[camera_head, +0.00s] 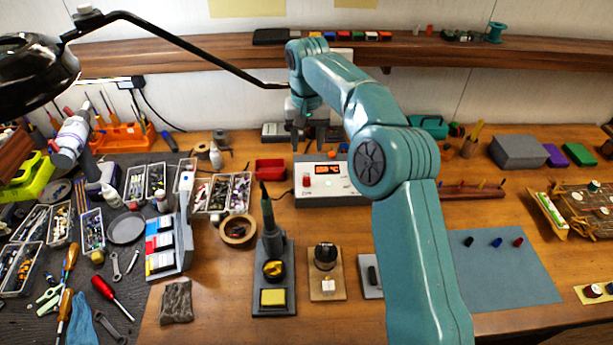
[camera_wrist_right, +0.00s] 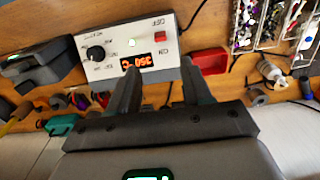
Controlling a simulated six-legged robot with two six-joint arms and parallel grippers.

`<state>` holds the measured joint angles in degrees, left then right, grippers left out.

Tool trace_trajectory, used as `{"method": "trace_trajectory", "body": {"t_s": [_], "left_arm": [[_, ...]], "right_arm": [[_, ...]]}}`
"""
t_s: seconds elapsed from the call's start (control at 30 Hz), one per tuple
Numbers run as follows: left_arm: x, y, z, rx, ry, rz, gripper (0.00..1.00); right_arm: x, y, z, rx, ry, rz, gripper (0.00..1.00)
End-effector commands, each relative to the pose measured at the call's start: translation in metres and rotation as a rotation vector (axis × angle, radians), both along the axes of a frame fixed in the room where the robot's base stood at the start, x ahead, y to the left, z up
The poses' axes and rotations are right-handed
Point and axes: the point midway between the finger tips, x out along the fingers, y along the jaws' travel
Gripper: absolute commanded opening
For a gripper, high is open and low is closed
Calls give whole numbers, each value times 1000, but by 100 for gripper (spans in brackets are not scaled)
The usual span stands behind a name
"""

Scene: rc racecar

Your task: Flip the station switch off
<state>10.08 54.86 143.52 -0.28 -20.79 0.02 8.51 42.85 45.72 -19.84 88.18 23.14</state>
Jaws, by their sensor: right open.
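The white soldering station (camera_head: 333,190) stands at the back middle of the bench, its right end hidden behind my right arm. Its small red switch (camera_head: 306,181) sits left of the lit red display (camera_head: 326,169). In the right wrist view the station (camera_wrist_right: 120,32) appears turned over, with the red switch (camera_wrist_right: 160,37) between OFF and ON labels and the display (camera_wrist_right: 137,62) lit. My right gripper (camera_head: 308,138) is open and empty above and behind the station. In the wrist view its fingers (camera_wrist_right: 160,75) are apart, with the switch beyond the gap between them. My left gripper is out of view.
A red tray (camera_head: 270,168) lies left of the station, and a soldering iron stand (camera_head: 288,290) stands in front. A black dial on a wooden base (camera_head: 326,285) is nearby. A wooden shelf (camera_head: 200,58) runs along the back wall, and a lamp arm (camera_head: 190,45) crosses the upper left.

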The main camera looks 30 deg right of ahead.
Motion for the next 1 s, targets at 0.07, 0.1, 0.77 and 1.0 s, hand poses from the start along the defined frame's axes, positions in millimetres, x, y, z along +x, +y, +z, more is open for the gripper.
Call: {"method": "trace_trajectory", "body": {"t_s": [0.07, 0.1, 0.77, 1.0], "left_arm": [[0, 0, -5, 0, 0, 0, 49], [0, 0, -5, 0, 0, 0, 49], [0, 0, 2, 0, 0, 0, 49], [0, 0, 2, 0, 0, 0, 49]], "right_arm": [[-2, 0, -22, 1, 5, -1, 49], [-2, 0, -32, 1, 5, 0, 49], [2, -1, -116, 1, 4, 1, 49], [2, 0, -116, 1, 4, 2, 20]]}}
